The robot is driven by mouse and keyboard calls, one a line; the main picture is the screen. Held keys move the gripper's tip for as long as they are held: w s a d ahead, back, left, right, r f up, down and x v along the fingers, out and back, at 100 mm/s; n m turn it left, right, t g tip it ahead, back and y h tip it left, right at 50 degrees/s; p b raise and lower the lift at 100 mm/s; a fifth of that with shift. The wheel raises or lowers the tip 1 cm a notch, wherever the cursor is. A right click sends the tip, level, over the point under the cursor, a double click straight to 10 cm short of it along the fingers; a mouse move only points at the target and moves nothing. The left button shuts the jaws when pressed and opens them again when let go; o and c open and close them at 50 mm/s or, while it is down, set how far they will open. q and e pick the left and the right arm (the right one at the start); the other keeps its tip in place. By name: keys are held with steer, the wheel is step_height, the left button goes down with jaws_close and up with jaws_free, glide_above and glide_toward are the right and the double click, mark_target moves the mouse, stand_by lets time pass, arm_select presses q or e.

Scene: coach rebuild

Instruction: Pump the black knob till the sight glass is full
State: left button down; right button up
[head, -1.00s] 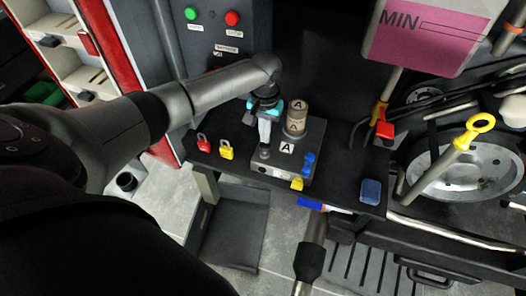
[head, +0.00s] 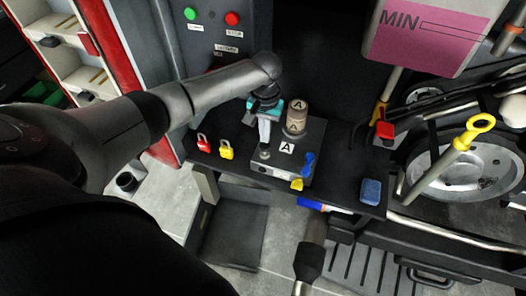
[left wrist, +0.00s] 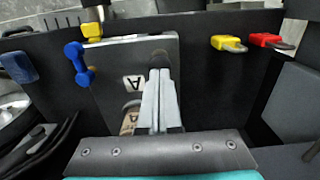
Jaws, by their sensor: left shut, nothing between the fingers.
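My right gripper is not in view.
A beige cylinder (head: 296,120) marked A stands behind the knob. A blue lever (head: 309,162) is on the block's right. Red (head: 203,142) and yellow (head: 227,150) padlocks lie left of it, and a blue sponge-like block (head: 371,190) lies right on the black shelf.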

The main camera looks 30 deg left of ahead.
mark_target(265, 145)
arm_select(q)
steer(key=shift+f, duration=0.1)
steer(key=shift+s+f+b, duration=0.1)
steer(key=shift+f+b, duration=0.55)
steer(key=shift+f, duration=1.05)
step_height(265, 145, up, 4)
steer(key=p, duration=0.4)
steer(key=shift+f+p, duration=0.2)
steer(key=shift+p, duration=0.2)
steer(key=shift+f, duration=0.1)
